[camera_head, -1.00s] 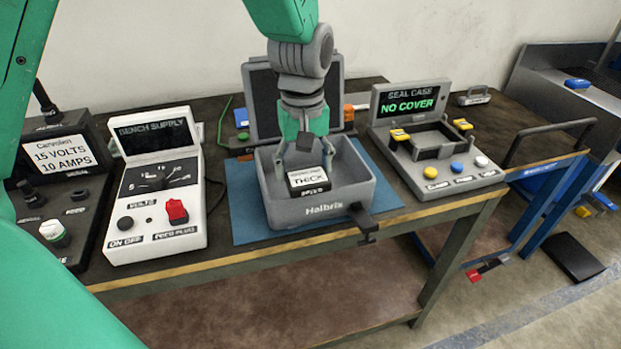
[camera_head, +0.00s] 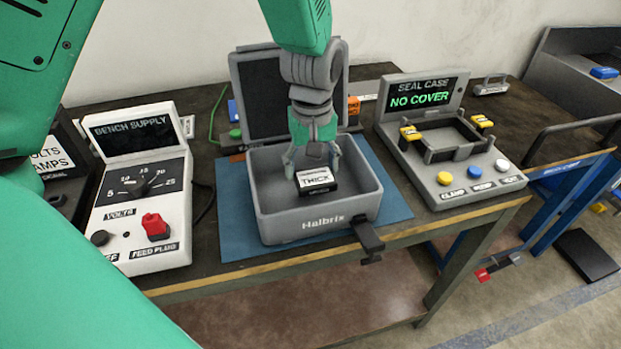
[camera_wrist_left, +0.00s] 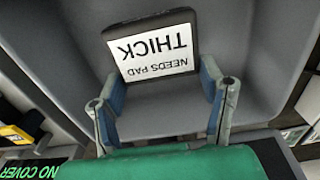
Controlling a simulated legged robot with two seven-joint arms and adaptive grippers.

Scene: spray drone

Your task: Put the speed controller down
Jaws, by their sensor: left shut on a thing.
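The speed controller (camera_head: 316,185) is a small dark block with a white label reading "THICK". My left gripper (camera_head: 312,160) is shut on it, inside the open grey Halbrix case (camera_head: 314,225). In the left wrist view the controller (camera_wrist_left: 155,50) lies between the two blue-padded fingers (camera_wrist_left: 162,100), its label reading "NEEDS PAD THICK" upside down. The case's grey inside surrounds it. I cannot tell whether its underside touches the case floor. My right gripper is not in view.
The bench supply (camera_head: 140,190) is at left. The seal case machine (camera_head: 440,150), showing "NO COVER", is at right. A dark clamp (camera_head: 367,237) sits at the case's front right.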

